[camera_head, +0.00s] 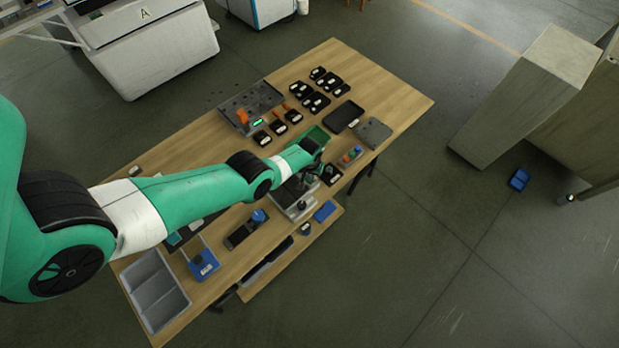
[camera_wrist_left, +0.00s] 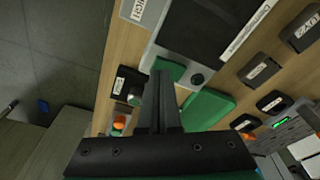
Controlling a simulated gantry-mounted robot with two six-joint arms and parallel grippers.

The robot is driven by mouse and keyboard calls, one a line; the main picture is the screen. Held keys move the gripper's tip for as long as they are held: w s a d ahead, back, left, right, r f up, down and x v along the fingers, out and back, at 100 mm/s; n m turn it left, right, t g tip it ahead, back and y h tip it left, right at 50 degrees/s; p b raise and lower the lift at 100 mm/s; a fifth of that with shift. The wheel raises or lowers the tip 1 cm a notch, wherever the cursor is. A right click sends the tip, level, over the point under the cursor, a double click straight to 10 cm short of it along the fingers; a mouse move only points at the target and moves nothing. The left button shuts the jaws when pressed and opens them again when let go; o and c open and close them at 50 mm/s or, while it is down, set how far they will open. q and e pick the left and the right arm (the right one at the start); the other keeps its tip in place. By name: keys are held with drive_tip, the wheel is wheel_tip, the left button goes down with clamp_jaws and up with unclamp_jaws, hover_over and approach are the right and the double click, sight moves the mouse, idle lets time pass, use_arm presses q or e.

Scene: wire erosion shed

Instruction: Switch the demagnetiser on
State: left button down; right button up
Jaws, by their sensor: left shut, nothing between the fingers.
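The likely demagnetiser is a grey unit with a dark top plate and a white label strip (camera_wrist_left: 205,28) in the left wrist view. A green part and a small dark round knob (camera_wrist_left: 198,79) sit on its near edge. In the head view the unit (camera_head: 294,200) stands near the table's front edge, partly hidden by my left arm. My left gripper (camera_wrist_left: 160,70) is shut and empty, its fingertips over the unit's near edge by the green part. I cannot tell whether they touch. In the head view this gripper (camera_head: 322,166) is small and dark. My right gripper is not in view.
A black labelled box (camera_wrist_left: 127,84) is beside the fingers, with a green tray (camera_wrist_left: 207,109) on the other side. A box with coloured buttons (camera_head: 350,156), several black blocks (camera_head: 316,102) and a grey bin (camera_head: 155,290) share the wooden table (camera_head: 405,105).

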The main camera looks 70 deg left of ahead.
use_arm(q)
drive_tip(key=shift+f, duration=0.35)
drive_tip(key=shift+r, duration=0.1)
wheel_tip(320, 180, up, 7)
drive_tip(key=p, duration=0.6)
drive_tip(key=shift+p, duration=0.3)
